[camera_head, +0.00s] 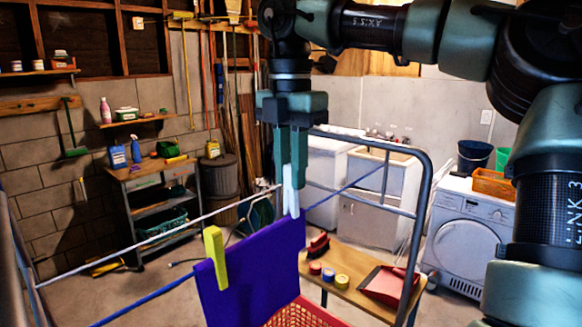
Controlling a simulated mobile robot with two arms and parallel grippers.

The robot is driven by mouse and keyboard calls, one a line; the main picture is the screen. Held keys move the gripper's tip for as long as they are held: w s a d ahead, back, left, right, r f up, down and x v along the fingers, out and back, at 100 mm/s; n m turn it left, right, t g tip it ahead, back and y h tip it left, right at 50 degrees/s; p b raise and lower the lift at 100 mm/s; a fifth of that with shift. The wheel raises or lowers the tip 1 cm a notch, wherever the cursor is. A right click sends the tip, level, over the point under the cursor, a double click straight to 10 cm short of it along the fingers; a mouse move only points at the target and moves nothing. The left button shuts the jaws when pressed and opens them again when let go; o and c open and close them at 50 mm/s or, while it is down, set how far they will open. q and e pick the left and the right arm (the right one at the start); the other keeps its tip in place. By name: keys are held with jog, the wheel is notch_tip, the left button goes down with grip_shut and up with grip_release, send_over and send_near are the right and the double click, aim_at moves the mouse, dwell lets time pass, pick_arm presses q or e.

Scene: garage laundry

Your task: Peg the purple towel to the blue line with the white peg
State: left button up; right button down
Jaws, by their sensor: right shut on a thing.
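The purple towel (258,272) hangs over the blue line (150,297), which runs from the lower left up to the metal rack at the right. A yellow-green peg (215,258) sits upright on the towel's left part. My right gripper (292,172) points down above the towel's right top corner. It is shut on the white peg (291,198), whose lower end overlaps the towel's top edge. I cannot tell whether the peg clasps the towel and line. My left gripper is out of view.
A white line (150,236) runs behind the blue one. The rack's grey metal frame (417,230) stands at the right. A red basket (300,316) is below the towel. A wooden bench (345,292) with tape rolls and a red dustpan (388,285) stands behind.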

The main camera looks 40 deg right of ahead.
aim_at(291, 195)
jog(key=shift+f+b, duration=1.45)
jog(key=shift+f, duration=0.75)
jog(key=c, duration=1.2)
grip_release()
jog(key=shift+c, duration=0.2)
jog(key=shift+r, duration=0.1)
notch_tip(291, 195, up, 8)
jog(key=shift+w+f, duration=0.1)
jog(key=shift+f, duration=0.1)
